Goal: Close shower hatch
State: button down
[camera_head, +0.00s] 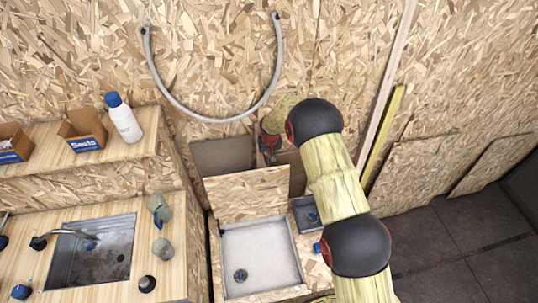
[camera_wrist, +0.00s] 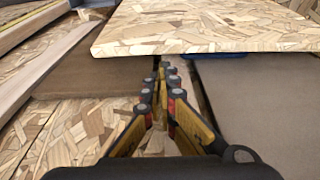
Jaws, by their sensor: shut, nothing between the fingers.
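The shower hatch (camera_head: 247,193) is an OSB panel standing up, tilted, at the back edge of the white shower tray (camera_head: 262,250), which lies uncovered with a round drain. My gripper (camera_head: 268,158) is behind the hatch, close to the wall, partly hidden by my arm. In the wrist view my gripper (camera_wrist: 165,68) has its fingers together and empty. The hatch (camera_wrist: 205,28) shows there as a board across the top, its edge just beyond the fingertips. I cannot tell whether they touch it.
A counter with a metal sink (camera_head: 95,252) is at the left. A white bottle (camera_head: 124,122) and cardboard boxes (camera_head: 84,128) stand on the higher shelf. A grey hose (camera_head: 205,118) hangs on the wall. Dark floor (camera_head: 450,250) is free at the right.

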jog(key=x, duration=0.4)
jog(key=shift+f, duration=0.1)
jog(key=shift+s, duration=0.1)
